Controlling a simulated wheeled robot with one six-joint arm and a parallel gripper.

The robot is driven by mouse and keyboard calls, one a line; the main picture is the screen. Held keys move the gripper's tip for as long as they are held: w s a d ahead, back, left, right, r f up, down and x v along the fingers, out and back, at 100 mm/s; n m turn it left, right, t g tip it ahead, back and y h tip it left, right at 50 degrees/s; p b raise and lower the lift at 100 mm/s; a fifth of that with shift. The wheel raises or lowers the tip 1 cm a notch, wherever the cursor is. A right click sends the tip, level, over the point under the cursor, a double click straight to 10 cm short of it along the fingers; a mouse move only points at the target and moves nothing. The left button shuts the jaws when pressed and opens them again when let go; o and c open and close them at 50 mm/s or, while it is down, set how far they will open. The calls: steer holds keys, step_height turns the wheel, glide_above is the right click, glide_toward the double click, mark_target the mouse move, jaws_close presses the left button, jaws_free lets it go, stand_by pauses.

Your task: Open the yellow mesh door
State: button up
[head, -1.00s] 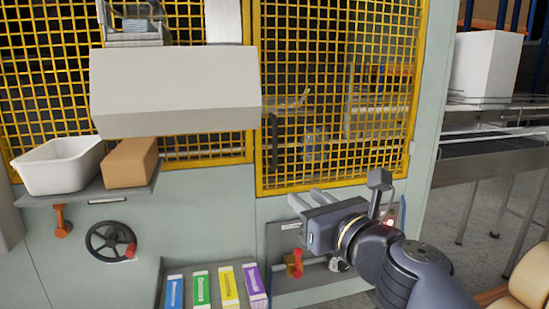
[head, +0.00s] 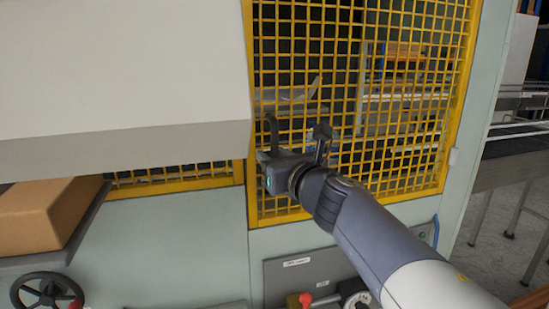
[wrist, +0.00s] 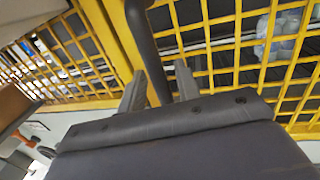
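The yellow mesh door (head: 455,110) is the right-hand mesh panel on the machine front in the head view, and looks closed. Its dark upright handle (head: 272,128) is at the door's left edge; it also shows in the wrist view (wrist: 143,40). My gripper (head: 264,160) is at the lower part of the handle. In the wrist view my gripper's two fingers (wrist: 160,88) stand apart, with the handle running down between them. A gap shows between the handle and the right finger.
A large pale box-shaped cover (head: 120,75) juts out left of the door. Below it, a cardboard box (head: 45,210) sits on a shelf above a black handwheel (head: 45,292). A panel with a red-handled knob (head: 305,299) is under the door. A conveyor (head: 520,140) stands at the right.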

jaws_close()
stand_by(0.3)
stand_by(0.3)
